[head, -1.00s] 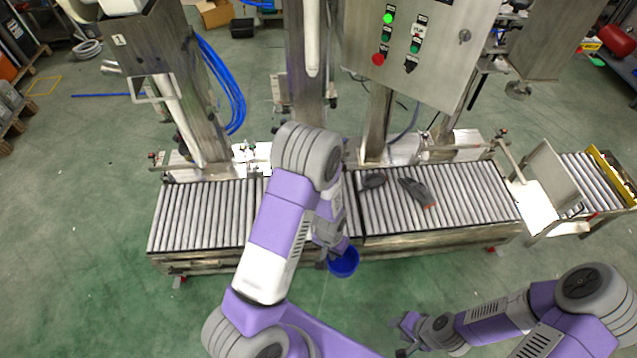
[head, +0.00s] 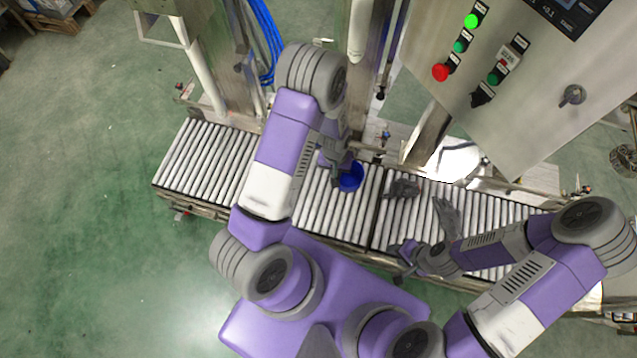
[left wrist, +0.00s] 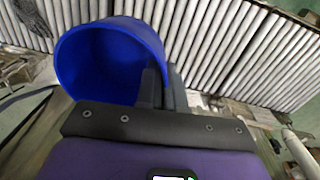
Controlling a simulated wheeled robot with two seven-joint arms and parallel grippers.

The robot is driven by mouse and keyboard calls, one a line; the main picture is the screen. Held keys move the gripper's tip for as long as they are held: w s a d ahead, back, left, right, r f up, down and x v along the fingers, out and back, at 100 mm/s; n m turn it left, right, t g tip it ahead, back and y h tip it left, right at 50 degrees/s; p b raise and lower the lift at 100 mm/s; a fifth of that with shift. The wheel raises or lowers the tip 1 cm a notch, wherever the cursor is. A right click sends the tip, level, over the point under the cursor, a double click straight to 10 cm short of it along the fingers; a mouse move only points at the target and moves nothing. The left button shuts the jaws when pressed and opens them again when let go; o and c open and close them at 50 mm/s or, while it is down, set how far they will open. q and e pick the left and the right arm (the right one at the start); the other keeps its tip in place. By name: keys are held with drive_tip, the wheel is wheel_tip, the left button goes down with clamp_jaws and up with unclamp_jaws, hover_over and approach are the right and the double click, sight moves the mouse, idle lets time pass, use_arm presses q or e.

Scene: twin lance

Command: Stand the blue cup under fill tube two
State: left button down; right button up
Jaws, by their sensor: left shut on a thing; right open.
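The blue cup (head: 350,177) is over the roller conveyor (head: 195,165), left of the rail joint in the head view. My left gripper (head: 336,172) is shut on its rim from the left. In the left wrist view the cup (left wrist: 95,65) opens toward the camera, with the gripper fingers (left wrist: 155,90) at its wall. I cannot tell whether its base touches the rollers. A white vertical tube (head: 360,30) hangs above and behind the cup; no label shows which number it is. My right gripper (head: 398,264) is open and empty near the conveyor's front edge.
Two dark gloves (head: 402,188) (head: 447,214) lie on the rollers right of the cup. A control box (head: 500,80) with lit buttons hangs over the back right. Steel posts (head: 372,75) stand behind the rollers. The rollers at left are clear.

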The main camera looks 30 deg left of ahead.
use_arm(q)
drive_tip(key=w+a+f+n+y+b, duration=0.1)
drive_tip(key=w+a+f+n+b, duration=0.2)
drive_tip(key=w+f+n+b, duration=0.4)
drive_tip(key=w+a+f+n+b, duration=0.3)
drive_tip(key=w+f+n+b, duration=0.2)
drive_tip(key=w+f+n, duration=0.3)
drive_tip(key=shift+n+t, duration=0.3)
drive_tip(key=shift+n, duration=0.4)
drive_tip(key=f+b, duration=0.1)
drive_tip(key=f, duration=0.4)
drive_tip(key=s+f+b, duration=0.1)
drive_tip(key=f, duration=0.3)
drive_tip(key=f+b, duration=0.2)
drive_tip(key=f, duration=0.3)
drive_tip(key=shift+s+f, duration=0.2)
drive_tip(key=shift+f, duration=0.15)
wheel_tip(320, 180, down, 4)
drive_tip(key=shift+f+b, duration=0.1)
drive_tip(key=shift+b, duration=0.75)
drive_tip(key=c, duration=1.2)
unclamp_jaws()
drive_tip(key=shift+c, duration=0.2)
